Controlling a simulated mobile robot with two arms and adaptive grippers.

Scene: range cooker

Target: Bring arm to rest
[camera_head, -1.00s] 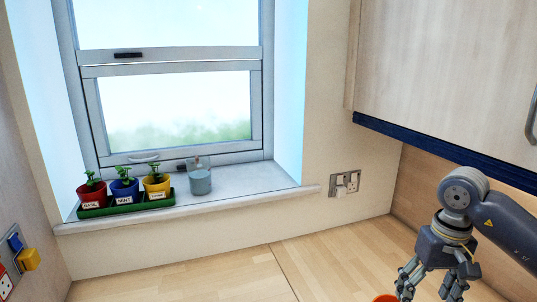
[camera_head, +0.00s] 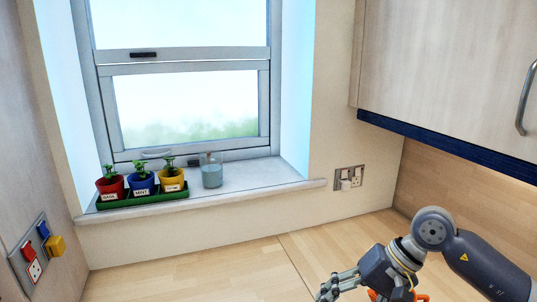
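My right gripper (camera_head: 366,290) comes in from the right side, at the bottom right of the head view over the wooden worktop. Its fingers are spread apart, one set reaching left and one pointing down, with the lower tips near or past the frame's edge. It looks open. An orange object (camera_head: 375,296) shows partly beneath the gripper, mostly hidden and cut off by the frame; I cannot tell whether they touch. My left gripper is not in view.
The wooden worktop (camera_head: 190,272) is clear at left. On the window sill (camera_head: 240,187) stand a green tray (camera_head: 150,198) with three potted herbs and a glass jar (camera_head: 212,173). A cabinet (camera_head: 450,70) hangs above right. Wall sockets (camera_head: 349,178) are behind; switches (camera_head: 38,252) at left.

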